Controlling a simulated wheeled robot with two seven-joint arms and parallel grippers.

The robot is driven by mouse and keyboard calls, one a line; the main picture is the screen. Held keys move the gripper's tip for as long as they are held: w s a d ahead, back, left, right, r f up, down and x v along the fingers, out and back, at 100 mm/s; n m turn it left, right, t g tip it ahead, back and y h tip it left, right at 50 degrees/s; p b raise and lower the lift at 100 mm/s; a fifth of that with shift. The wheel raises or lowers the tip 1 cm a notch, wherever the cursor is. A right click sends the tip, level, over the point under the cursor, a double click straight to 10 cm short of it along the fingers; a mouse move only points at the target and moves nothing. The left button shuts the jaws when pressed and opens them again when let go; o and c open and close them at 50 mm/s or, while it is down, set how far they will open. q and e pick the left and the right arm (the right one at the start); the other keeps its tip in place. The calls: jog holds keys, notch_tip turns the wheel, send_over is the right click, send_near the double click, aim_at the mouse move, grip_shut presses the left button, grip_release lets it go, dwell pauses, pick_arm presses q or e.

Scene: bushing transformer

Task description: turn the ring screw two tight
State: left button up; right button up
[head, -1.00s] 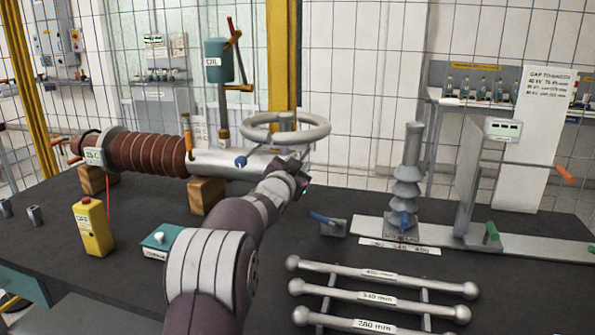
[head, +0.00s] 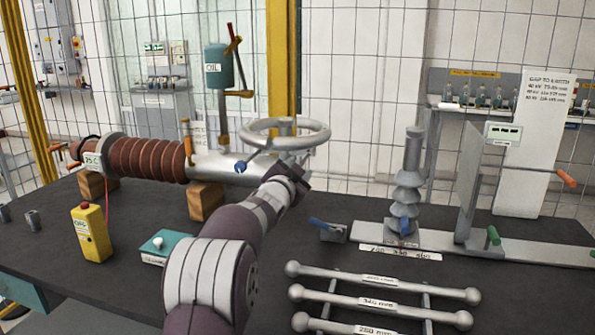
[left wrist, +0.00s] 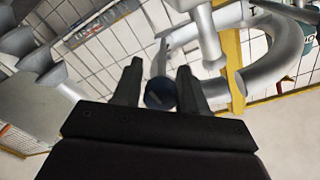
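The grey ring (head: 285,135) sits around the right end of the silver tube (head: 212,166), and its curved rim shows in the left wrist view (left wrist: 290,45). A blue screw knob (head: 240,166) stands out at the tube's near side, left of my gripper. My left gripper (head: 300,176) is just below the ring's right side. In the left wrist view, a dark blue round knob (left wrist: 160,92) lies between its two spread fingers (left wrist: 160,80), with narrow gaps showing beside it. I cannot tell whether this is the same knob. My right gripper is not in view.
The brown ribbed bushing (head: 150,160) rests on wooden blocks (head: 206,200). A yellow box (head: 91,233) and a teal box (head: 164,246) stand front left. Silver rods (head: 385,300) lie front right. A grey insulator stand (head: 406,190) is at the right. A wire fence stands behind.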

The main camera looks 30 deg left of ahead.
pick_arm(q)
jog(key=shift+o, duration=0.6)
jog(key=s+d, duration=0.2)
jog(key=s, duration=1)
jog(key=shift+s+d+b, duration=0.15)
jog(key=shift+s+b, duration=0.1)
jog(key=shift+b, duration=0.2)
